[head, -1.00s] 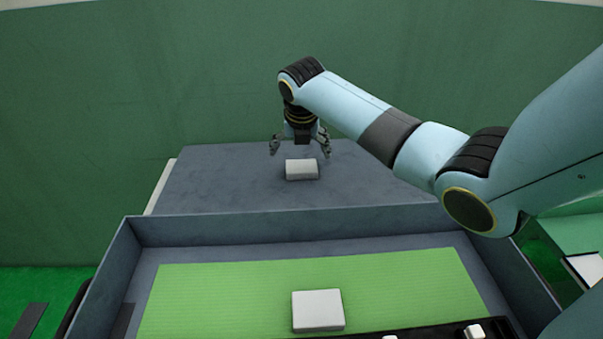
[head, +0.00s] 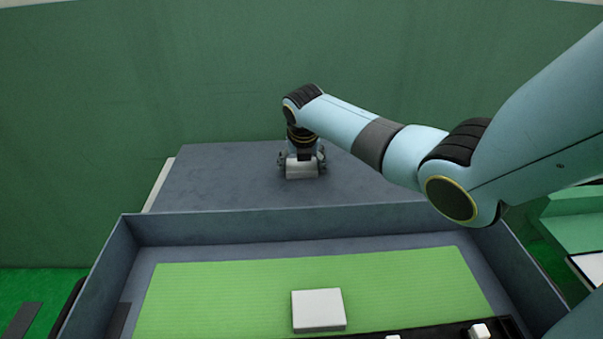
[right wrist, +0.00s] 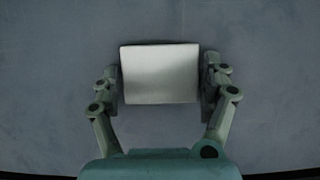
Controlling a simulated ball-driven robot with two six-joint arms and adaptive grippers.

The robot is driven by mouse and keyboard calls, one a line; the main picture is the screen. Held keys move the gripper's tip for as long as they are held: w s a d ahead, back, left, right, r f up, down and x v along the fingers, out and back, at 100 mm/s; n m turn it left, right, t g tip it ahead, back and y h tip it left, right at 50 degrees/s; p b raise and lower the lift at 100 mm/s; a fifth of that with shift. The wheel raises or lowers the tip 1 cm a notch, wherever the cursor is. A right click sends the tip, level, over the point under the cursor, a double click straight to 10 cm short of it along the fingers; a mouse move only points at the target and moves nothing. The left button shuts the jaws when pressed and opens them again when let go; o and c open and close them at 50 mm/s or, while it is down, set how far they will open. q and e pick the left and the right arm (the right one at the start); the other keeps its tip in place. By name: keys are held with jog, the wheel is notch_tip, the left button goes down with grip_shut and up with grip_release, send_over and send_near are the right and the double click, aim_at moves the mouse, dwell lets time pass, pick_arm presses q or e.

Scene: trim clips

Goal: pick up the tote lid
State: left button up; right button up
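The tote lid (head: 225,185) is a flat grey-blue panel lying behind the tote. A white block (head: 302,170), apparently its handle, stands on it and also shows in the right wrist view (right wrist: 160,75). My right gripper (head: 302,168) is down at the block, with one finger on each side. In the right wrist view the right gripper's fingers (right wrist: 161,80) lie at or very near the block's left and right edges. Whether both press on it is not clear. The lid shows no lift. My left gripper is not in view.
The open grey-blue tote (head: 300,222) stands in front of the lid. Inside it are a green mat (head: 230,290), a white block (head: 318,310) and a dark strip with small white pieces (head: 480,331). A green wall is behind.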

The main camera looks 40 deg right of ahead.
jog(key=c, duration=0.9)
jog(key=shift+r, duration=0.15)
